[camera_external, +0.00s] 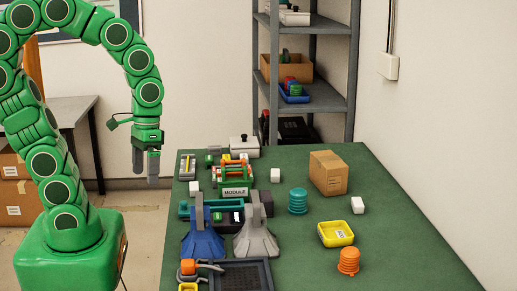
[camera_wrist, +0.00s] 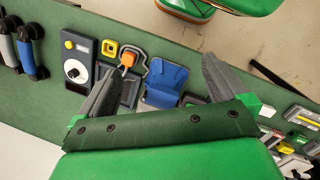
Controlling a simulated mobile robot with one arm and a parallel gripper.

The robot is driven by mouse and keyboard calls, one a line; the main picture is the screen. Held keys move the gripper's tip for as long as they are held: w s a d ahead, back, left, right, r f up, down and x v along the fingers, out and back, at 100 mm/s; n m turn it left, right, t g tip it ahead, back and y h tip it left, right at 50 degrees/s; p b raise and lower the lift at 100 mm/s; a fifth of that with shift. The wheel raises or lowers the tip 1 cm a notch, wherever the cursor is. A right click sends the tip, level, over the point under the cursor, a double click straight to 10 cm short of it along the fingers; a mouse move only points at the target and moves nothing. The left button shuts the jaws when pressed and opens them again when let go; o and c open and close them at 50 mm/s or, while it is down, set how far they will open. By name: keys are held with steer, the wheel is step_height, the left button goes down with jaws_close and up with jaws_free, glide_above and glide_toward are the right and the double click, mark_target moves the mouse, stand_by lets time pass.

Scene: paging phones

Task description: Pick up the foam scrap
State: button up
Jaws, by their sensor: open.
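I cannot tell for certain which item is the foam scrap. Small white blocks lie on the green table: one near the middle (camera_external: 275,175), one at the right (camera_external: 357,205) and one at the left (camera_external: 194,188). My gripper (camera_external: 146,172) hangs pointing down, left of the table's far left edge and apart from everything on it. In the wrist view my gripper (camera_wrist: 158,85) has its two dark fingers spread wide with nothing held between them. A blue stand (camera_wrist: 167,84) shows beyond the fingers there.
The left half of the green table (camera_external: 390,260) is crowded: a blue stand (camera_external: 202,235), a grey stand (camera_external: 256,235), a module rack (camera_external: 235,180) and a dark tray (camera_external: 240,275). A cardboard box (camera_external: 328,172), teal cup (camera_external: 298,201), yellow tray (camera_external: 335,233) and orange piece (camera_external: 348,261) stand rightward.

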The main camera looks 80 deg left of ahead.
steer(key=w+a+f+n+t+h, duration=0.1)
steer(key=w+a+f+n+t, duration=0.15)
steer(key=w+a+n, duration=0.45)
steer(key=n+t+y, duration=0.3)
steer(key=n, duration=2.1)
glide_toward(194, 185)
steer(key=w, duration=0.1)
steer(key=shift+x, duration=1.6)
steer(key=shift+s+x, duration=0.2)
steer(key=shift+x, duration=0.7)
steer(key=shift+s+x, duration=0.15)
steer(key=shift+x, duration=1.9)
steer(key=shift+s+d, duration=0.1)
steer(key=shift+c, duration=0.2)
steer(key=c, duration=1)
